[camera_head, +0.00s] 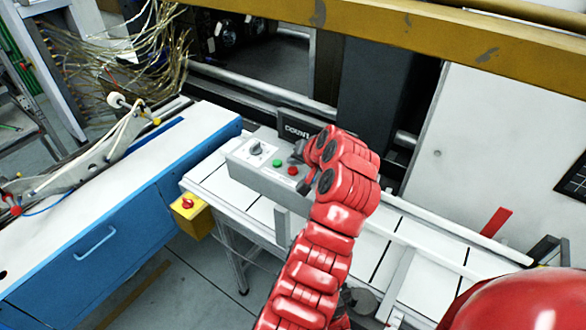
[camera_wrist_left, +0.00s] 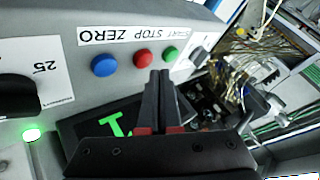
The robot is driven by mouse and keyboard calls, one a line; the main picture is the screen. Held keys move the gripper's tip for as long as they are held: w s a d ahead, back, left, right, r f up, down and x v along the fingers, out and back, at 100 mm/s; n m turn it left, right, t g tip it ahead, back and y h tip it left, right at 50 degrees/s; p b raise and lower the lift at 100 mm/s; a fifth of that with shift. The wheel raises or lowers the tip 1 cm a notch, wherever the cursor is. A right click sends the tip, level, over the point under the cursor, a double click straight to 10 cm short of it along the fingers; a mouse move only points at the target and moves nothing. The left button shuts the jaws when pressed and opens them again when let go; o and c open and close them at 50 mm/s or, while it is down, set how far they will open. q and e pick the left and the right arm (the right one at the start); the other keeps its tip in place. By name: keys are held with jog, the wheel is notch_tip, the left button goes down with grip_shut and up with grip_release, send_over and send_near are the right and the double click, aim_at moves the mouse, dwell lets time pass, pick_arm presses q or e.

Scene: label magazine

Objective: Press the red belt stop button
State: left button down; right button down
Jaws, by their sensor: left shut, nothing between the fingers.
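The red button (camera_head: 293,170) sits on the sloped face of a grey control box, beside the green button (camera_head: 277,163). In the left wrist view the red button (camera_wrist_left: 142,58) lies between the blue button (camera_wrist_left: 103,65) and the green button (camera_wrist_left: 170,53), near an upside-down START STOP ZERO strip (camera_wrist_left: 140,38). My left gripper (camera_head: 298,153) is over the box, just behind the red button. Its fingers (camera_wrist_left: 160,76) are shut and empty, with tips in line with the gap between red and green. I cannot tell whether they touch the panel. My right gripper is not in view.
The box stands on a white conveyor (camera_head: 240,195) with a dark display (camera_head: 298,130) behind the buttons. A yellow box with a red knob (camera_head: 188,203) hangs at the conveyor's near left end. A blue cabinet (camera_head: 110,245) stands left. A yellow beam (camera_head: 400,40) crosses the back.

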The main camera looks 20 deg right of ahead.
pick_arm(q)
jog(key=shift+f, duration=0.1)
jog(key=shift+f, duration=0.3)
jog(key=shift+f+b, duration=0.25)
jog(key=shift+b, duration=0.15)
dwell(0.4)
jog(key=shift+f, duration=0.5)
jog(key=shift+r, duration=0.1)
dwell(0.4)
jog(key=shift+r, duration=0.95)
jog(key=shift+p, duration=0.3)
